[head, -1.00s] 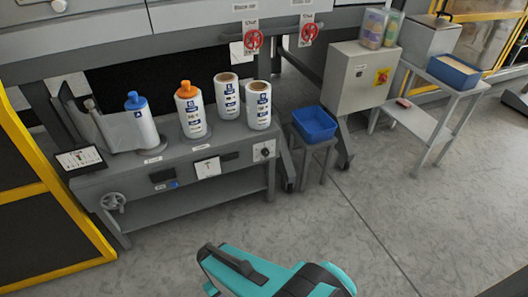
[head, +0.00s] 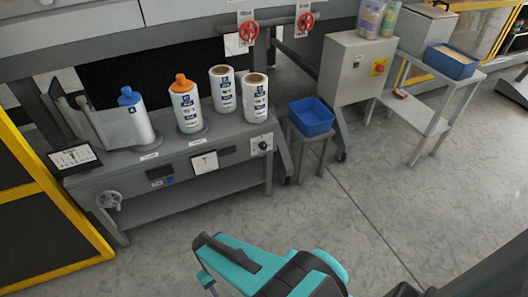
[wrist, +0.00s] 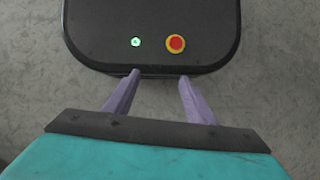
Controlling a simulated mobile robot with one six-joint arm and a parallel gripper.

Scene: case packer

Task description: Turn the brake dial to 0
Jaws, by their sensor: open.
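A small black dial on a white plate (head: 261,144) sits at the right end of the grey bench's front face; it looks like the brake dial. Its markings and pointer are too small to read. My gripper (wrist: 160,78) is open and empty in the wrist view, its two purple fingers apart. In the head view its teal body is at the bottom, well in front of the bench and away from the dial. The wrist view does not show the dial.
The grey bench (head: 185,207) carries several white rolls or bottles and a grey handwheel (head: 108,200) at its left front. A blue bin (head: 311,117) on a stand is right of the dial. A yellow-framed guard (head: 50,205) stands at left. The floor before the bench is clear.

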